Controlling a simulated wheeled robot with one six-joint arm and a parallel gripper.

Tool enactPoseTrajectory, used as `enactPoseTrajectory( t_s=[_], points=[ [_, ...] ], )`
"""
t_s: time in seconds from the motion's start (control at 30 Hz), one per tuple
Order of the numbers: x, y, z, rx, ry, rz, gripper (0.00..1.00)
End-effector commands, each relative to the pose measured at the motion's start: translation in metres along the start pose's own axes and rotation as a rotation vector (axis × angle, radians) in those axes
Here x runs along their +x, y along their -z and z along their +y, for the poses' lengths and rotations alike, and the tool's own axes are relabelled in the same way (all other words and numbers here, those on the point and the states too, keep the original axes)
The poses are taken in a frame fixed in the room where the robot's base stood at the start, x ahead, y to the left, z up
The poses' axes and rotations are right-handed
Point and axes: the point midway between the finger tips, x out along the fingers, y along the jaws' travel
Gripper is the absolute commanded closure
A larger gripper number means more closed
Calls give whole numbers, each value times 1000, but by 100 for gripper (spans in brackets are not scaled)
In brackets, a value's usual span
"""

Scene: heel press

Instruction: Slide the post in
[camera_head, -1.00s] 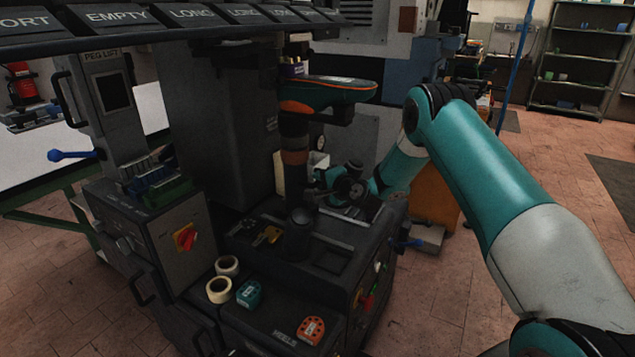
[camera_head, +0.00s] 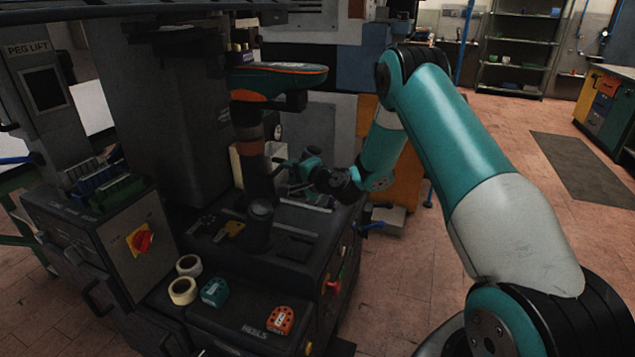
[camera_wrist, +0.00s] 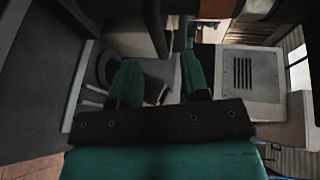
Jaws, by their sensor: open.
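The dark upright post (camera_head: 257,180) stands on the bed of the press, with an orange band (camera_head: 248,132) near its upper part and a round collar at its foot. The teal and orange press head (camera_head: 280,77) is above it. My gripper (camera_head: 284,163) is just right of the post at mid height; whether it touches is unclear. In the wrist view my gripper (camera_wrist: 160,82) has its two teal fingers apart, with nothing clearly held between them. A dark upright part lies beyond the fingertips; I cannot tell whether it is the post.
The press bed (camera_head: 290,245) has slots and a yellow piece (camera_head: 234,228). A control box (camera_head: 120,240) stands left. Open floor lies right.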

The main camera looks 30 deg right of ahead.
Motion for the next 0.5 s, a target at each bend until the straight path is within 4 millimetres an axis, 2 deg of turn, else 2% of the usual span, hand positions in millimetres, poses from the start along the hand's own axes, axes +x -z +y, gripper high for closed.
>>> enactPoseTrajectory(
  t_s=[0.1,0.3,0.5],
  points=[
    [-32,2,4,4,-2,5,58],
    [-77,1,3,3,0,5,58],
    [-102,1,2,1,1,2,58]
  ],
)
